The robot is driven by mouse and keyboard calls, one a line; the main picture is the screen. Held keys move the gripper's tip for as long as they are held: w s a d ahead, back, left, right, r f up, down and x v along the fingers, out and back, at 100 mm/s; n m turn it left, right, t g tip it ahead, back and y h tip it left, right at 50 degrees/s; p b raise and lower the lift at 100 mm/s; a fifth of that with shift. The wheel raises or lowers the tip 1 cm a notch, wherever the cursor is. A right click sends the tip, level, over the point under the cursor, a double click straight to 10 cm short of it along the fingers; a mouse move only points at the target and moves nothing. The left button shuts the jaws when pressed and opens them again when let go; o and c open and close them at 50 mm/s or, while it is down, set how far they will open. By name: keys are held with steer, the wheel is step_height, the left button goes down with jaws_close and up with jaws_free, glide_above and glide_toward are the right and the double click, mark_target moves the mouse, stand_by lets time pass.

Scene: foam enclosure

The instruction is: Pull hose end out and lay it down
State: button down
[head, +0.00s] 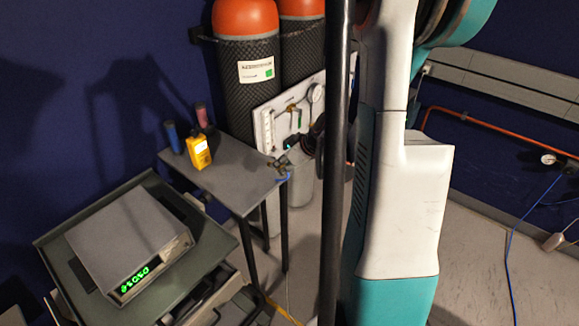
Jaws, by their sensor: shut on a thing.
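My gripper (304,143) is a dark shape in front of the white gauge panel (270,127). A black upright pole and my white and teal arm hide part of it. It is shut at a small dark and green hose end (291,143) at the panel's lower right. The contact is too small to make out, and I cannot tell whether the hose end is still in its port. The rest of its hose cannot be followed.
A small grey table (235,170) holds a yellow device, two small cylinders and a clip at its corner. A cart (60,240) bears a meter with a green display. Tall orange-topped cylinders (245,60) stand behind. A thin blue line (508,255) runs at the right; floor there is mostly clear.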

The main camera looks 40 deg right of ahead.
mark_target(270, 162)
steer(key=shift+w+a+f, duration=0.15)
steer(key=shift+w, duration=0.75)
steer(key=shift+w+a+f, duration=0.1)
steer(key=shift+w+f, duration=0.05)
steer(key=shift+w, duration=0.75)
steer(key=shift+w+a+f, duration=0.15)
steer(key=shift+w, duration=0.75)
steer(key=shift+f+b, duration=1.75)
steer(key=shift+f, duration=0.8)
steer(key=c, duration=1.3)
jaws_free()
steer(key=v, duration=1.2)
